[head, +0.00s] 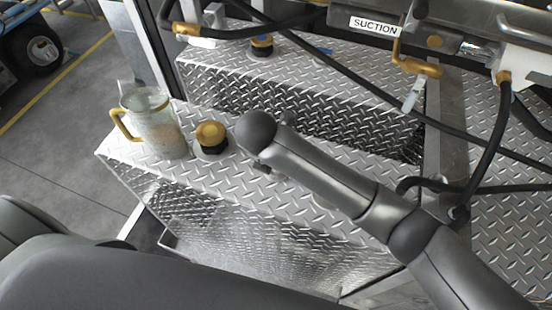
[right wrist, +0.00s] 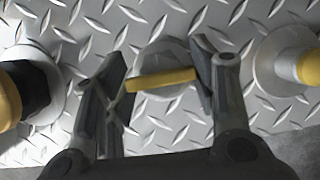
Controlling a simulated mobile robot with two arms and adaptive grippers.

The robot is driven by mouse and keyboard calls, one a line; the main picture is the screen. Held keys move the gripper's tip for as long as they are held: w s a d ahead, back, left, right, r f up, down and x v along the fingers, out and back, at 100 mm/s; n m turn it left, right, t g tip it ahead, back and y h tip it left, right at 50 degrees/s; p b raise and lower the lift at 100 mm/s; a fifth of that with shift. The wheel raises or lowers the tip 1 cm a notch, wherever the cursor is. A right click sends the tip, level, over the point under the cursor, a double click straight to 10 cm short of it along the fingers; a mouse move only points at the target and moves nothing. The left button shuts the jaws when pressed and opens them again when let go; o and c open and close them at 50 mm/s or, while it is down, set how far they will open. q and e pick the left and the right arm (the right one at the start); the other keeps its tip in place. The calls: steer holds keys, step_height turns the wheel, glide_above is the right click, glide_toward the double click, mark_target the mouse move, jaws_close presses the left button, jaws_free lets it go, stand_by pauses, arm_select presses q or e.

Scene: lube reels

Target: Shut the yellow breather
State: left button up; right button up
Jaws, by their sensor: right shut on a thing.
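In the right wrist view a flat yellow bar-shaped handle (right wrist: 162,79) lies across a round grey base (right wrist: 160,56) on the tread plate; I take it for the yellow breather. My right gripper (right wrist: 160,82) is shut on this bar, one finger at each end. In the head view my right arm covers the bar and hides the gripper. My left gripper is not in view.
A yellow-topped black cap (head: 211,136) stands on the tread plate (head: 285,195), left of my right arm. A clear jug (head: 155,128) with a yellow handle stands further left. Dark hoses (head: 345,73) cross behind. A "SUCTION" label (head: 376,27) is above.

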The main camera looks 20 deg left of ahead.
steer(key=o, duration=1.1)
steer(key=shift+c, duration=0.2)
steer(key=v, duration=1.2)
